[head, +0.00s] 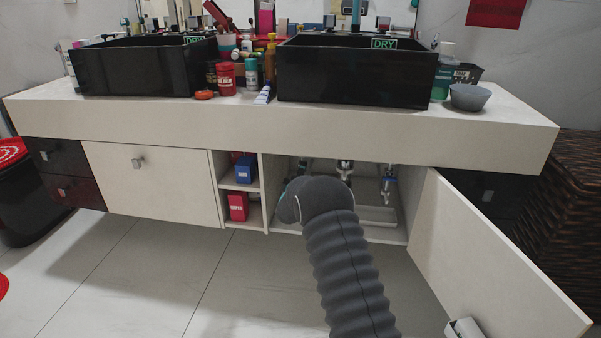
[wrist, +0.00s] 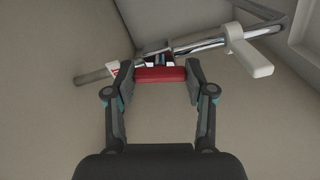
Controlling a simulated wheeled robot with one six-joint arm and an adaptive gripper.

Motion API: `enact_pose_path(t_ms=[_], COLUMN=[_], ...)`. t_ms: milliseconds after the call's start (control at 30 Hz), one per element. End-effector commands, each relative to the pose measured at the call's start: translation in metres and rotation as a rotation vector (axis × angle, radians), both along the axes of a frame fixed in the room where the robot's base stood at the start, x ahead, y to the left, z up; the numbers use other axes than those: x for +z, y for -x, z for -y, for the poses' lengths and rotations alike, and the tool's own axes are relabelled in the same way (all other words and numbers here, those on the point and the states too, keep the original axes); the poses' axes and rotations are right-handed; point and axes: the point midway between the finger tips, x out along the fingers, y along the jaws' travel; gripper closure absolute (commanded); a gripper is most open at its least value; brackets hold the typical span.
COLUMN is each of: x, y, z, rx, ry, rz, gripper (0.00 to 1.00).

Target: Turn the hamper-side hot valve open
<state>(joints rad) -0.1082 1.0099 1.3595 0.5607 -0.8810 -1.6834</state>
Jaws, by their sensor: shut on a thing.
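In the wrist view my gripper (wrist: 162,76) is shut on a red valve handle (wrist: 160,75), with a fingertip at each end of it. The handle lies roughly level in the picture, just in front of a chrome pipe fitting (wrist: 205,43). How far the valve is turned I cannot tell. In the head view the wicker hamper (head: 572,200) stands at the right, beside the counter. My arm reaches into the open cabinet below the right sink and hides my gripper and the red handle there.
A pale lever (wrist: 248,55) sits right of the red handle. Other plumbing (head: 389,185) shows inside the cabinet. The open cabinet door (head: 490,265) stands to the right of my arm. A shelf with red and blue boxes (head: 238,206) is left. The floor in front is clear.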

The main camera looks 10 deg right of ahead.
Motion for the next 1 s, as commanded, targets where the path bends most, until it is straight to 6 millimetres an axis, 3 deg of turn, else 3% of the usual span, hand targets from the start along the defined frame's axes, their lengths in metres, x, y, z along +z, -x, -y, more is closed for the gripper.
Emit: enact_pose_path(t_ms=[400, 1000], x=[0.0023, 0.0016], y=[-0.0007, -0.0007], z=[-0.0013, -0.0015], rx=[0.002, 0.002], ry=[0.222, 0.271], rz=[-0.069, -0.085], gripper=[0.81, 0.81])
